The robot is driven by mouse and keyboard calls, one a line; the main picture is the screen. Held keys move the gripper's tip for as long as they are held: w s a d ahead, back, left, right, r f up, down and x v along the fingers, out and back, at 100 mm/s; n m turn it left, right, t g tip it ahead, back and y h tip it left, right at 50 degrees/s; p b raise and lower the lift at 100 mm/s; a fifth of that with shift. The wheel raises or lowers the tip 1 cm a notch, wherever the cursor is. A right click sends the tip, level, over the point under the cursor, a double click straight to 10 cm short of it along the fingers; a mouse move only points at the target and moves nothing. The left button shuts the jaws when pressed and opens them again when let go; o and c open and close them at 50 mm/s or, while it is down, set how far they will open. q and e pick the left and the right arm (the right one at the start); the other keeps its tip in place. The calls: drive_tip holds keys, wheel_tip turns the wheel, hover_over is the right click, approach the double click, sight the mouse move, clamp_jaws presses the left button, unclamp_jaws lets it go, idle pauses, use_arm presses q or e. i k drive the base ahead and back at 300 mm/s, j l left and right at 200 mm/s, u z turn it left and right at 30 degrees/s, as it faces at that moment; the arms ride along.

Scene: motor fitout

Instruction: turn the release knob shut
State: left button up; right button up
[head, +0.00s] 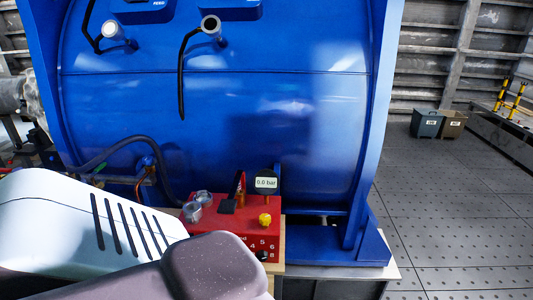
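A red pump box (215,247) stands in front of the large blue machine, low in the middle of the head view. On its top right is a yellow knob (265,219). A small black knob (262,255) sits lower on its front, among printed numbers. I cannot tell from markings which of them is the release knob, or how far it is turned. A gauge display (265,182) above the box reads 0.0 bar. My arm covers the box's lower left. Neither of my grippers shows.
The blue machine (215,110) fills the middle, with a black hose (181,85) hanging on it. The box rests on a bench beside the machine's blue foot (335,247). Two bins (426,123) stand far right. The floor (450,220) at right is clear.

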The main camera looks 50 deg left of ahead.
sight(265, 219)
drive_tip(key=u, duration=2.05)
